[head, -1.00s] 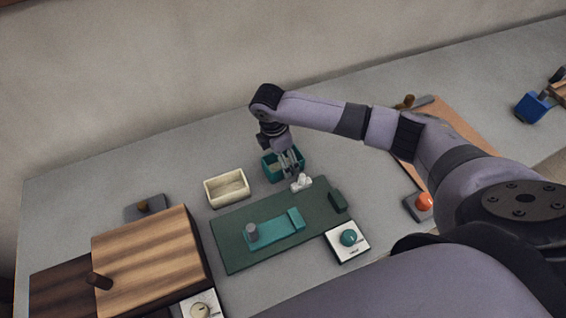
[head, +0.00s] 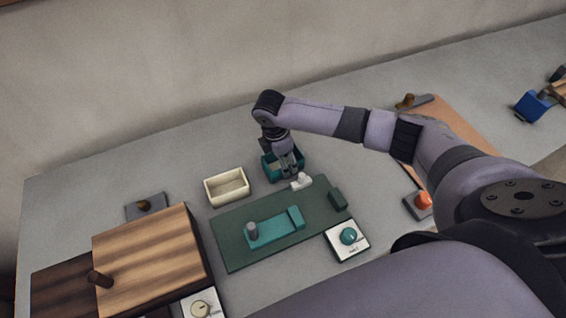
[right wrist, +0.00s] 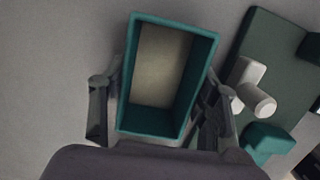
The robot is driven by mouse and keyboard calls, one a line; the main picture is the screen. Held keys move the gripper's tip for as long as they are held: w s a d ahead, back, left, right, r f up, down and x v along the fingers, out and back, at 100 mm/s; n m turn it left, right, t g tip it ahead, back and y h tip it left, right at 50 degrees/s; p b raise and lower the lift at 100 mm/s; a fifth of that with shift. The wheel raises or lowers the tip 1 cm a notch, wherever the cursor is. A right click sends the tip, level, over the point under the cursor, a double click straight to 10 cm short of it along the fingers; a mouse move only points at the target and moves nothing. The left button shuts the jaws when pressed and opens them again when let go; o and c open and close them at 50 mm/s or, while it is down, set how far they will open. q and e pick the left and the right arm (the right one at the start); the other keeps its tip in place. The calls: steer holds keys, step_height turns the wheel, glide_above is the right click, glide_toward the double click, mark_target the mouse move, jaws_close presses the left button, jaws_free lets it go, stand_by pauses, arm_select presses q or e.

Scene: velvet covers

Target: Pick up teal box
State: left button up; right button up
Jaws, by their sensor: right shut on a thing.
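The teal box (head: 268,165) is a small open-topped box behind the green board on the grey table. In the right wrist view the teal box (right wrist: 128,75) shows an empty, pale inside floor. My right gripper (head: 287,168) comes down over the box. In the right wrist view the fingers of my right gripper (right wrist: 160,112) stand on either side of the box, shut on its outer walls. I cannot see a gap under the box. My left gripper is not in view.
A cream box (head: 226,187) stands left of the teal box. The green board (head: 235,255) in front carries a teal piece (head: 275,231) and a white piece (head: 301,181). A wooden box (head: 150,255) is at the left. The table behind the boxes is clear.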

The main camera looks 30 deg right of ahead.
steer(key=c, duration=0.3)
steer(key=shift+c, duration=0.2)
steer(key=shift+r, duration=0.1)
